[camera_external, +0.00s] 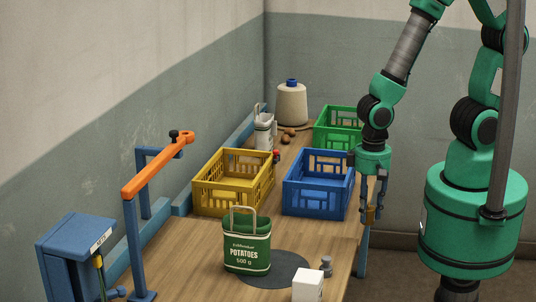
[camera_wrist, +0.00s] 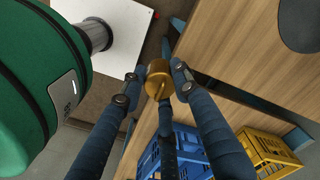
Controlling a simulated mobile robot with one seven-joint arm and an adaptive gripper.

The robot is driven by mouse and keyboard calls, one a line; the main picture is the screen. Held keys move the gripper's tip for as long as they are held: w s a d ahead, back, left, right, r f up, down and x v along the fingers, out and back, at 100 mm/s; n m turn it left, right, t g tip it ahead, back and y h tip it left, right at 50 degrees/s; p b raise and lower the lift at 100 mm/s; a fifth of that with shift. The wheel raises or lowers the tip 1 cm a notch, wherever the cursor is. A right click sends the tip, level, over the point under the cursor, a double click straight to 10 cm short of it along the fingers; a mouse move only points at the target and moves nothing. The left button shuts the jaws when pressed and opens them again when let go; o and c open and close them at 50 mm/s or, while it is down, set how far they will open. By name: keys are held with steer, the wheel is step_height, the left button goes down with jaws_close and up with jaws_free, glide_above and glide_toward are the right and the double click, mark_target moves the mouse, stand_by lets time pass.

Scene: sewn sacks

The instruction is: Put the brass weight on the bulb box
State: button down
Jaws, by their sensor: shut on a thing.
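My gripper (camera_external: 371,208) hangs at the right of the table, beside the blue crate and near the table's right edge. It is shut on the brass weight (camera_external: 370,216), a small gold-coloured cylinder. A small white box (camera_external: 307,285), which looks like the bulb box, stands at the near edge of the external view and is partly cut off; no label is readable. I cannot make it out in the wrist view.
A grey weight (camera_external: 326,266) stands beside the white box. A green potato sack (camera_external: 246,250) stands by a dark round mat (camera_external: 283,265). Blue (camera_external: 305,196), yellow (camera_external: 215,197) and green (camera_external: 333,132) crates stand farther back. A blue post with an orange arm (camera_external: 155,167) rises at left.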

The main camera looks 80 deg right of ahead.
steer(key=shift+a+r, duration=0.1)
steer(key=shift+a, duration=0.05)
steer(key=a+r+p, duration=0.4)
steer(key=a+p, duration=0.1)
steer(key=a, duration=0.6)
steer(key=a+r+p, duration=0.4)
steer(key=a+p, duration=0.1)
steer(key=a, duration=0.7)
steer(key=shift+r+m, duration=0.3)
steer(key=shift+w, duration=0.1)
steer(key=p, duration=0.1)
glide_above(308, 275)
steer(key=shift+a+f, duration=0.1)
steer(key=shift+f, duration=0.65)
steer(key=shift+f, duration=1.75)
